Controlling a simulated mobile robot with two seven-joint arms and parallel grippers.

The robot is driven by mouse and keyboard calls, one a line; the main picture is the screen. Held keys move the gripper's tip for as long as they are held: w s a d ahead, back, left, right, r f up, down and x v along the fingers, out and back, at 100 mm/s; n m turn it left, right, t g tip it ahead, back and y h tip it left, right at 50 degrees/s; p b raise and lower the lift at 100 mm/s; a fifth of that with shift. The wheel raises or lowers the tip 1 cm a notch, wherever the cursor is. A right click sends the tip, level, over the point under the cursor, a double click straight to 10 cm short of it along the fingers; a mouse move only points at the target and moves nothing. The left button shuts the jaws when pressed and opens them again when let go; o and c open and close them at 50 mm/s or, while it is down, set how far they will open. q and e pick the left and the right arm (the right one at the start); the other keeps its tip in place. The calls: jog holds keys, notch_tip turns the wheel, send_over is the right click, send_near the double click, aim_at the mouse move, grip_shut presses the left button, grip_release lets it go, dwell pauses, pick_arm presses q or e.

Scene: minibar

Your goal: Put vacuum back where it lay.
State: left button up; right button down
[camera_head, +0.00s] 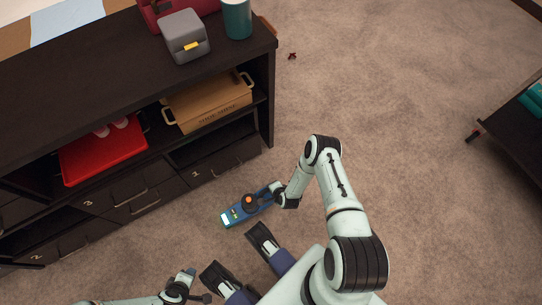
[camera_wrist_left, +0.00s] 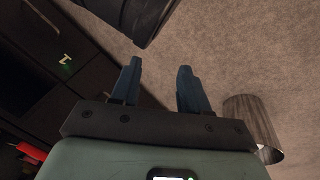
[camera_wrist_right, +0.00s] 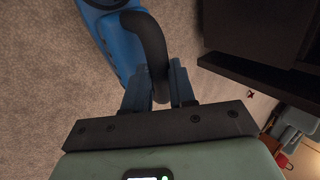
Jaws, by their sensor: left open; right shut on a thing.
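The vacuum (camera_head: 233,215) is a blue hand-held unit with a dark handle and an orange spot on top. It is in front of the dark cabinet's right drawers, over the carpet; I cannot tell whether it touches the floor. My right gripper (camera_head: 272,191) is shut on its dark handle. In the right wrist view, the fingers (camera_wrist_right: 160,75) close around the curved black handle, with the blue body (camera_wrist_right: 103,30) beyond. My left gripper (camera_head: 192,284) is open and empty at the bottom of the head view. Its spread fingers (camera_wrist_left: 158,80) show in the left wrist view.
The dark cabinet (camera_head: 262,65) has open shelves holding a red tray (camera_head: 105,153) and a wooden crate (camera_head: 210,103). A grey box (camera_head: 184,36) and teal cup (camera_head: 237,19) stand on top. A dark table (camera_head: 505,130) stands far right. Carpet between is mostly clear.

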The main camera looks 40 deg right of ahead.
jog(key=shift+f, duration=0.55)
pick_arm(q)
jog(key=shift+g, duration=0.5)
jog(key=shift+s+a+f+b, duration=0.2)
jog(key=shift+s+f+b, duration=0.25)
jog(key=shift+s+f, duration=0.3)
jog(key=shift+s+a+f+b, duration=0.15)
jog(key=shift+s+f+b, duration=0.4)
jog(key=shift+f, duration=0.25)
pick_arm(e)
jog(key=shift+w+f, duration=0.1)
jog(key=shift+f, duration=1.4)
pick_arm(q)
jog(key=shift+s+f, duration=0.1)
jog(key=shift+s, duration=0.05)
pick_arm(e)
jog(key=shift+f, duration=0.1)
jog(key=c, duration=0.9)
grip_release()
jog(key=shift+c, duration=0.2)
